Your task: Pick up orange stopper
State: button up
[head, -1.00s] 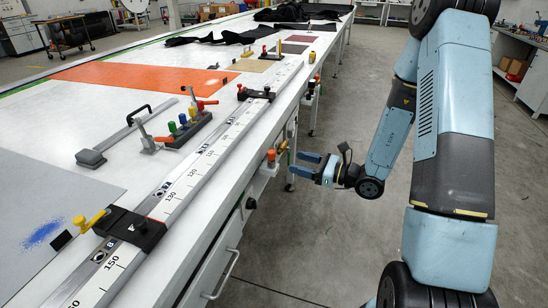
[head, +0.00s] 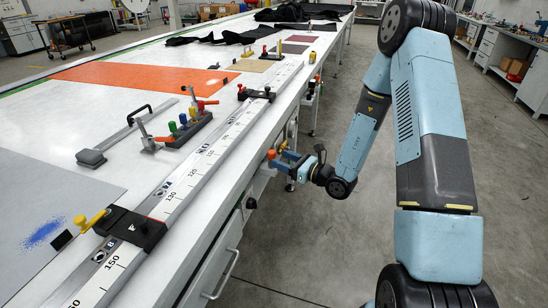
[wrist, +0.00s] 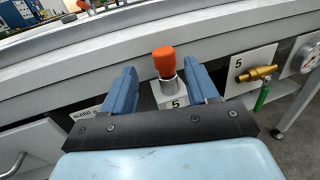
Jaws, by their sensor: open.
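The orange stopper (wrist: 164,61) sits upright on a short metal neck on a white block marked 5, fixed to the side of the long table. In the wrist view it shows between and beyond the two blue fingers of my gripper (wrist: 161,88). The fingers are open and nothing is held. In the head view my gripper (head: 284,161) is beside the table's side, its fingertips close to the orange stopper (head: 271,154). I cannot tell whether they touch it.
A brass valve (wrist: 257,73) with a green handle and a gauge (wrist: 308,58) are to the right of the stopper. The long table (head: 70,149) carries a ruled rail, clamps and sheets. The floor on the right is clear.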

aim_at(272, 152)
jog(key=shift+x, duration=2.65)
jog(key=shift+w+d+r, duration=0.1)
jog(key=shift+w, duration=0.05)
jog(key=c, duration=1)
